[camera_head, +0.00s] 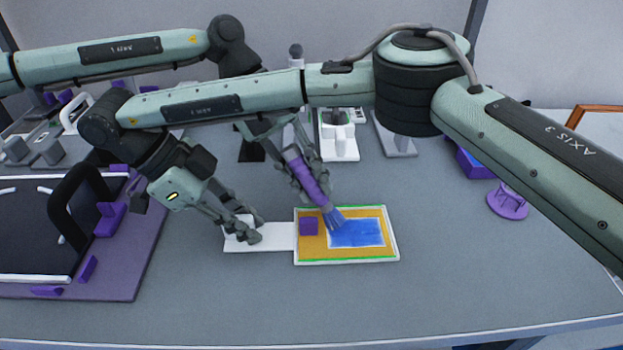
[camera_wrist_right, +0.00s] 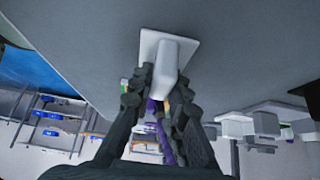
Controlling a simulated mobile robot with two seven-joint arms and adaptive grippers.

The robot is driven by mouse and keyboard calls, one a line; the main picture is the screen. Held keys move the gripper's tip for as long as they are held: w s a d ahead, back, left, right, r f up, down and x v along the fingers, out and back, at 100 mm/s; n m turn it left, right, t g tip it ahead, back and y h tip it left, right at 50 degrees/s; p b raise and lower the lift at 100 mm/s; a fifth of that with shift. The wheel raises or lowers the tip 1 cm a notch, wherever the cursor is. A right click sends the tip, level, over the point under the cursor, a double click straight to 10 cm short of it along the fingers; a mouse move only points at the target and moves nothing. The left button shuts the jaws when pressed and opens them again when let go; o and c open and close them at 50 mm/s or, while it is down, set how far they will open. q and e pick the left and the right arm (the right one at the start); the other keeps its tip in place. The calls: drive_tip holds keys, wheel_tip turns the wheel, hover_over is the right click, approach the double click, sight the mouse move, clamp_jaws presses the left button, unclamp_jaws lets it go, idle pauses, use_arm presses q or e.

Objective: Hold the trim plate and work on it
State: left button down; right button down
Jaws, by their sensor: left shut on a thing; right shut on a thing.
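The trim plate (camera_head: 310,250) lies flat on the grey table, with a tan face, green strips along its long edges, a purple square and a blue patch in a white window. A white tab (camera_head: 275,239) extends from its left side. My right gripper (camera_head: 252,228) is shut on the white handle of this tab; the handle (camera_wrist_right: 165,57) shows between the fingers in the right wrist view. My left gripper (camera_head: 303,178) is shut on a purple brush (camera_head: 312,186). The blue brush tip is at the upper left of the blue patch; I cannot tell for sure if it touches.
A purple-edged board with a dark panel and black handle (camera_head: 72,205) stands at left. White devices (camera_head: 338,143) stand behind the plate. A purple round piece (camera_head: 507,203) and a purple box (camera_head: 474,165) are at right. The table's front is clear.

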use_arm(q)
drive_tip(key=shift+r, duration=2.95)
drive_tip(key=shift+r, duration=0.1)
drive_tip(key=shift+r, duration=1.45)
use_arm(e)
drive_tip(key=c, duration=1.4)
unclamp_jaws()
